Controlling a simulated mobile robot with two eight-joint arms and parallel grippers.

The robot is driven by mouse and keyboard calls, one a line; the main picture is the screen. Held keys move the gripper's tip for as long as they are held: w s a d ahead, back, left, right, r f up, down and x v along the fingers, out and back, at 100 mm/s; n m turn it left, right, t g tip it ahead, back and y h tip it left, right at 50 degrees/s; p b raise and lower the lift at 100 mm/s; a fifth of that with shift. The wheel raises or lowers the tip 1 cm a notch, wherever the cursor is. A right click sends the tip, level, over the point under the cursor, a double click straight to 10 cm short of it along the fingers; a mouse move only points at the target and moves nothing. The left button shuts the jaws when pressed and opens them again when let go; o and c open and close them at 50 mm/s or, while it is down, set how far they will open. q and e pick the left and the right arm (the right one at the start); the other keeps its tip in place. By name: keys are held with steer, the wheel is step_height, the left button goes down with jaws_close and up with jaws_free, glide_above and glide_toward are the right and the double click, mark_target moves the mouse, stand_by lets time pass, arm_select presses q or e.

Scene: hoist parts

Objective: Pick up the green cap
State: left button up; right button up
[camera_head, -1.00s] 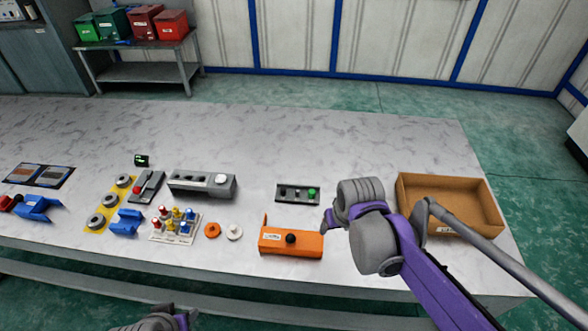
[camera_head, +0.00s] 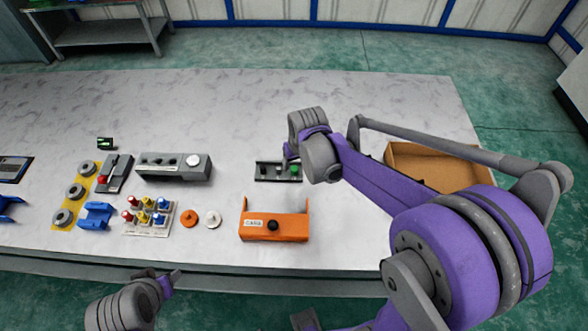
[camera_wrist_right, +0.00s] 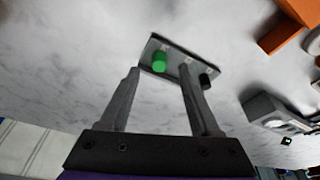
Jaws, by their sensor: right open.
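The green cap (camera_head: 295,169) sits at the right end of a dark grey tray (camera_head: 263,178) on the table. In the right wrist view the green cap (camera_wrist_right: 159,61) stands on the tray (camera_wrist_right: 183,50), just beyond and between the two fingertips. My right gripper (camera_wrist_right: 163,72) is open and empty, its fingers pointing at the cap. In the head view the right gripper (camera_head: 290,155) is at the tray's right end and partly hidden by its own wrist. My left gripper (camera_head: 172,280) is at the lower left, off the table's front edge; its jaws are too small to judge.
An orange housing (camera_head: 290,228) lies in front, a grey control box (camera_head: 150,170) to the left. A cardboard box (camera_head: 400,152) is at the right, partly behind my arm. The table behind the tray is clear.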

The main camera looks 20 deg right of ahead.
mark_target(295, 168)
steer(key=x, duration=0.5)
steer(key=shift+w+f, duration=0.1)
steer(key=shift+w, duration=0.05)
jaws_close()
